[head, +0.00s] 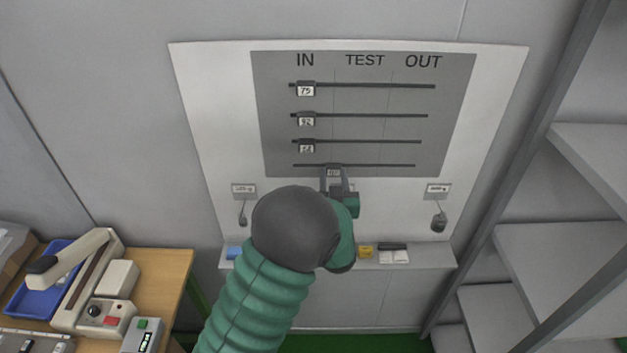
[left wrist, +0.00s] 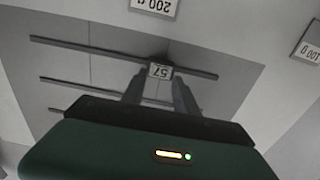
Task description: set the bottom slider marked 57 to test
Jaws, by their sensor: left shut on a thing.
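The grey panel (head: 365,128) has columns headed IN, TEST and OUT. The bottom slider (head: 333,171) is on the lowest track, close to the line between IN and TEST. Its label 57 reads upside down in the left wrist view (left wrist: 160,71). My left gripper (head: 335,182) is shut on this slider, with one finger on each side; the fingers (left wrist: 160,92) also show in the left wrist view. The upper sliders, 75 (head: 305,90), 92 (head: 306,120) and one hard to read (head: 306,147), stand under IN. My right gripper is not in view.
Below the panel is a narrow shelf (head: 420,256) with small items. Two tagged weights (head: 438,221) hang beside the panel. A wooden desk (head: 180,268) with devices stands at lower left. Grey shelving (head: 560,250) is at right.

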